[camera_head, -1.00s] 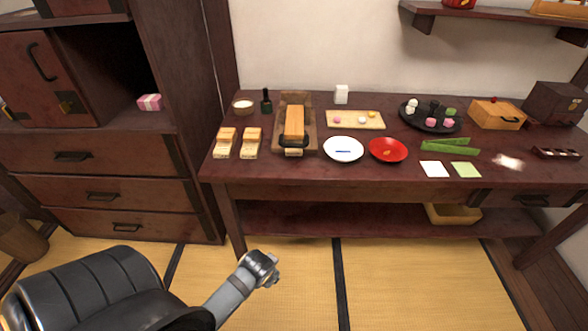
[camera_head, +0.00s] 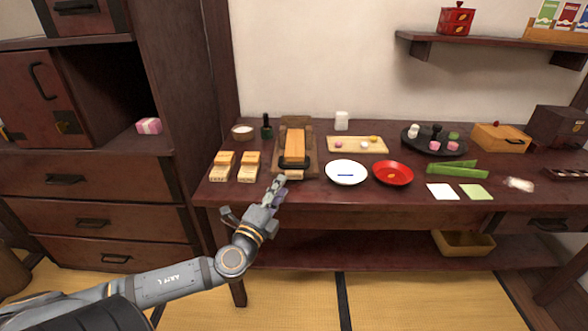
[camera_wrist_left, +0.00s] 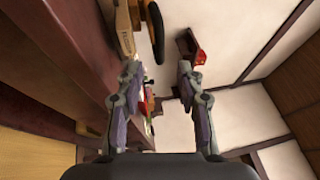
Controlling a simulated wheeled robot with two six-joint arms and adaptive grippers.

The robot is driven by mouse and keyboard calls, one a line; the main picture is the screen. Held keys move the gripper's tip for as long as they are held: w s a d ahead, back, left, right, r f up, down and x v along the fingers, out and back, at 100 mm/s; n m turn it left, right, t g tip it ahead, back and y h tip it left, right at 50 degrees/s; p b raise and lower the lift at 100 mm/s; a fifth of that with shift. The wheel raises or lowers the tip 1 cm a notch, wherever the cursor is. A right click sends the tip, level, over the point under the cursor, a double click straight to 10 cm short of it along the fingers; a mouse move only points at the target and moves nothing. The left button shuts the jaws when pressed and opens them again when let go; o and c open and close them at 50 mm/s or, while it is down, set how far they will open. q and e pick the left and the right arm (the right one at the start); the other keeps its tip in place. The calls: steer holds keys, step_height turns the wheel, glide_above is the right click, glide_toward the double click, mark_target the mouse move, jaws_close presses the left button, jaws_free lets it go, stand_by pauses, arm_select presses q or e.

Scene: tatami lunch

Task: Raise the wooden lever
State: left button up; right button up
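The wooden lever (camera_head: 294,143) is a light-brown bar lying along a dark wooden base (camera_head: 310,137) at the left part of the table, with a black handle (camera_head: 295,165) at its near end. In the left wrist view the black handle (camera_wrist_left: 156,32) shows as a dark loop above the fingers, beside pale wood (camera_wrist_left: 125,30). My left gripper (camera_head: 276,187) is at the table's front edge, just short of the handle and apart from it. In the left wrist view its two fingers (camera_wrist_left: 157,82) are spread with nothing between them. My right gripper is not in view.
Wooden blocks (camera_head: 247,167) stand left of the base, with a bowl (camera_head: 242,132) and dark bottle (camera_head: 266,127) behind. A white plate (camera_head: 346,173) and red plate (camera_head: 393,174) lie to the right. A tall cabinet (camera_head: 170,120) borders the left side.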

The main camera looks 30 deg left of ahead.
mark_target(292, 169)
arm_select(q)
steer(key=b+x, duration=0.1)
steer(key=x, duration=0.3)
steer(key=shift+w+a+b, duration=0.1)
steer(key=shift+w+b, duration=0.2)
steer(key=shift+b, duration=0.05)
steer(key=x, duration=0.4)
steer(key=shift+r+p, duration=0.1)
steer(key=shift+p, duration=0.3)
steer(key=shift+w, duration=0.45)
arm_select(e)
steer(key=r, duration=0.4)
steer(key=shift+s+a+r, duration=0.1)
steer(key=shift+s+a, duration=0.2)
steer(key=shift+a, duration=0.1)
arm_select(q)
jaws_close()
